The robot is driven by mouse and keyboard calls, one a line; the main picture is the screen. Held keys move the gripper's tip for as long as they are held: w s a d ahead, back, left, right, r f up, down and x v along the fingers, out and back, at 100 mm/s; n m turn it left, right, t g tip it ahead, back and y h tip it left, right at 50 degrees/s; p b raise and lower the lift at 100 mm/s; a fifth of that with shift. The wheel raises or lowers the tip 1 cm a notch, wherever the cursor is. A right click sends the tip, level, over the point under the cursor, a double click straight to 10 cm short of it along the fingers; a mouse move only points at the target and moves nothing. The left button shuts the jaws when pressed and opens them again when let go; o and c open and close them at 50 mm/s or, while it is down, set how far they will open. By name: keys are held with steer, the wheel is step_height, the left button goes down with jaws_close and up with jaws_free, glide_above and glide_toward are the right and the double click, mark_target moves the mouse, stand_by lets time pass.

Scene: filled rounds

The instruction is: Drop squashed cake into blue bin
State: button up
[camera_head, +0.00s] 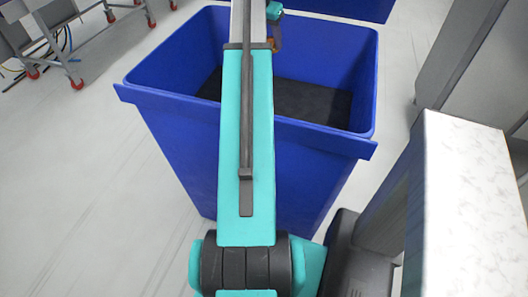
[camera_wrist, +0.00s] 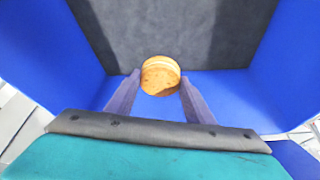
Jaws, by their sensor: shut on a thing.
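The blue bin (camera_head: 180,140) stands open on the floor ahead of me, with a dark bottom inside. In the wrist view its blue walls (camera_wrist: 285,70) surround the dark grey bottom (camera_wrist: 215,35). My gripper (camera_wrist: 160,82) is shut on the cake (camera_wrist: 160,76), a round orange-brown piece with a pale filling line near its top edge. The gripper holds it over the bin's opening, above the bottom. In the head view my arm crosses the bin and a little of an orange-brown thing shows by its end. Whether the cake is squashed I cannot tell.
A white marbled counter (camera_head: 475,200) stands close on the right, with a grey cabinet (camera_head: 470,60) behind it. Another blue bin (camera_head: 345,8) shows at the top. Metal carts on red wheels (camera_head: 77,83) stand at the upper left.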

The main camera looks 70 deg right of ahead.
steer(key=shift+f, duration=0.5)
steer(key=o, duration=0.8)
steer(key=shift+r, duration=0.15)
steer(key=b+v, duration=0.2)
steer(key=v, duration=1.1)
steer(key=shift+a+r, duration=0.15)
steer(key=shift+r, duration=0.1)
stand_by(0.3)
